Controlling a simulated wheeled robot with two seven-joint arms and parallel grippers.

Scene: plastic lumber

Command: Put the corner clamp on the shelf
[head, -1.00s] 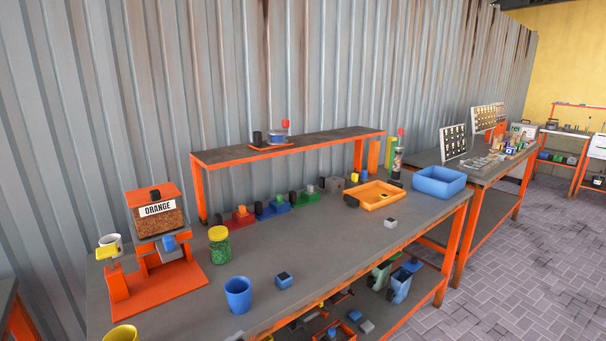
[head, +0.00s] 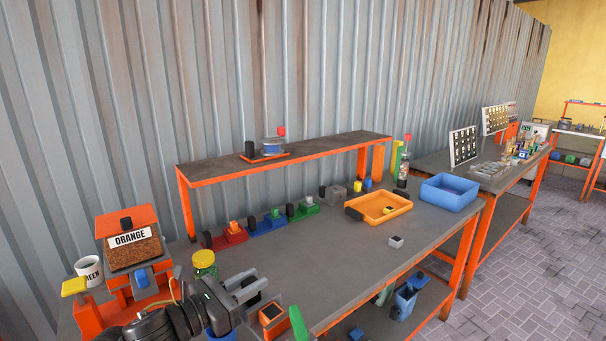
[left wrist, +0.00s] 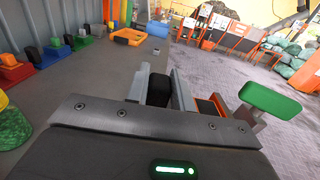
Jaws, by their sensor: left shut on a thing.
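My left gripper (head: 250,287) reaches in from the bottom of the head view, over the front left of the bench. It is shut on what looks like the corner clamp, a piece with a black knob (left wrist: 158,90), an orange-topped block (head: 271,314) and a green bar (head: 298,323). The left wrist view shows the black knob between the fingers and the green bar (left wrist: 275,101) sticking out to the right. The shelf (head: 330,149) is a grey board on an orange frame at the back of the bench, beyond and above the gripper. My right gripper is out of view.
A spool on an orange plate (head: 264,156) stands on the shelf's left half; the right half is clear. Below are red, blue and green pieces with black knobs. A yellow-lidded jar (head: 204,264) is close behind the gripper. An orange tray (head: 391,214) and blue bin (head: 437,194) stand right.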

